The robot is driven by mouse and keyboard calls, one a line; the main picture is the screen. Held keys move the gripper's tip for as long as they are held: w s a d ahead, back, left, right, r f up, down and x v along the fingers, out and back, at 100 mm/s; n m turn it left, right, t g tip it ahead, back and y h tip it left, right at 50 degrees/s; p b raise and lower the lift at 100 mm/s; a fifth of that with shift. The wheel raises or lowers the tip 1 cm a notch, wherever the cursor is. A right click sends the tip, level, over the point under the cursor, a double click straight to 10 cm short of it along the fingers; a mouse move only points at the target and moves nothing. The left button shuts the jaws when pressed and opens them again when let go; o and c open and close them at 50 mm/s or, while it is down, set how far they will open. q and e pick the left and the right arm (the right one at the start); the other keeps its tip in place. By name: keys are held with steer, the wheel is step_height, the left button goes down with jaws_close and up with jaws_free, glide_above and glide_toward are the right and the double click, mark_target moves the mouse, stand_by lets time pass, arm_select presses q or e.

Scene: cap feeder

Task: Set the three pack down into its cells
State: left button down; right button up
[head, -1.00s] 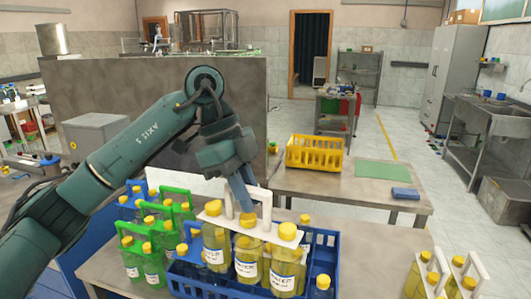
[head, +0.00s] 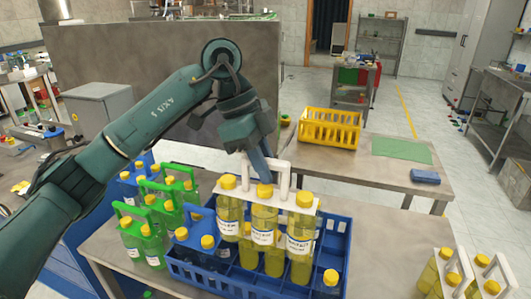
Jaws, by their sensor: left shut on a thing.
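My left gripper (head: 262,174) is shut on the white carrier handle (head: 283,180) of the three pack, whose yellow bottles (head: 264,228) have yellow caps and white labels. The pack is roughly upright, over the blue crate (head: 346,240) in the head view. I cannot tell whether its bottle bottoms are above the cells or partly inside them. The pack hides much of the crate's middle. My right gripper is out of view.
Green-carrier packs (head: 145,240) stand left of the crate on the grey table (head: 385,262). White-handled yellow packs (head: 455,274) are at the lower right. A yellow basket (head: 330,129), green mat (head: 402,150) and blue block (head: 425,177) are on the table behind.

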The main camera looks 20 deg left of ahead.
mark_target(264, 194)
arm_select(q)
steer(key=shift+f, duration=2.95)
steer(key=shift+f+b, duration=0.45)
steer(key=shift+f, duration=0.3)
step_height(264, 194, down, 3)
steer(key=b, duration=0.2)
steer(key=shift+b, duration=0.35)
step_height(264, 194, down, 3)
steer(key=b, duration=0.2)
steer(key=shift+b, duration=0.3)
steer(key=shift+f+b, duration=0.65)
steer(key=shift+f, duration=0.1)
steer(key=shift+f+b, duration=0.35)
steer(key=shift+f, duration=0.3)
steer(key=shift+f+b, duration=0.55)
steer(key=shift+f, duration=0.85)
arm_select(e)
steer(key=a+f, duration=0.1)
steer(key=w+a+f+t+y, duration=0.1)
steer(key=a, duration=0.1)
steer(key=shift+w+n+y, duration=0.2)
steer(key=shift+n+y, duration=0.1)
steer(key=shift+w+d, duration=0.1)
